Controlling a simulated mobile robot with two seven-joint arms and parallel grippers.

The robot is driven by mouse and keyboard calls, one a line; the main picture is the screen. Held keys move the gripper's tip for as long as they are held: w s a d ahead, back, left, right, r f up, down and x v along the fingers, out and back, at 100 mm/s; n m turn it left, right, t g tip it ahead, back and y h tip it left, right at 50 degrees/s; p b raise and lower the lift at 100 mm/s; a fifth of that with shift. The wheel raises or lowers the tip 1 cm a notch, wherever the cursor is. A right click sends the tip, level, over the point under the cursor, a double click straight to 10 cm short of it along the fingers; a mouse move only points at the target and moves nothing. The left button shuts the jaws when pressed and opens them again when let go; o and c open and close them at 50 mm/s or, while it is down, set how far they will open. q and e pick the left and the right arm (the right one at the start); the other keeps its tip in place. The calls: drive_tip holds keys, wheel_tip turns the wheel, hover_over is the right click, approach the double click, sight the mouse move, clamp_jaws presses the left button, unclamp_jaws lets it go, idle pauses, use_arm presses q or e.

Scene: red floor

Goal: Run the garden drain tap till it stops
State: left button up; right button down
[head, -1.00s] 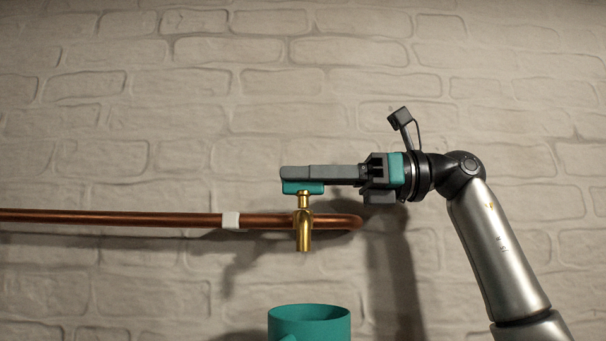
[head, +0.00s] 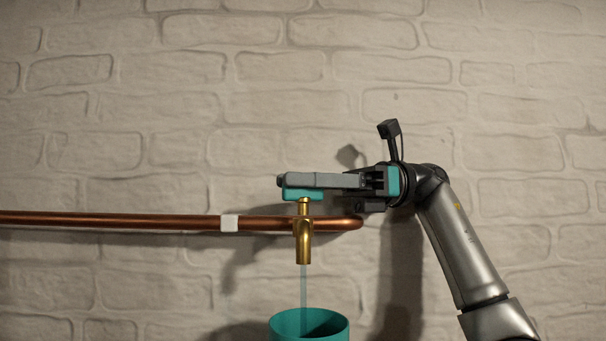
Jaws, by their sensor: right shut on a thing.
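The brass tap (head: 303,239) hangs from the copper pipe with its spout pointing down. Its teal handle (head: 302,195) sits on top, partly hidden by my right gripper (head: 290,182). My right gripper comes in from the right and is shut on the handle. A pale stream of water (head: 303,287) falls from the spout into the teal container (head: 285,329) below. The water level inside the container cannot be seen. My left gripper is not in view.
The copper pipe (head: 120,221) runs level from the left edge and ends just right of the tap. A white clip (head: 229,223) holds it. A pale brick wall (head: 150,110) stands close behind. The space left of the container is clear.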

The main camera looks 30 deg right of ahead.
drive_tip(key=c, duration=0.9)
unclamp_jaws()
drive_tip(key=shift+r, duration=0.15)
drive_tip(key=shift+r+p, duration=3.25)
drive_tip(key=shift+r, duration=6.6)
drive_tip(key=shift+o, duration=0.5)
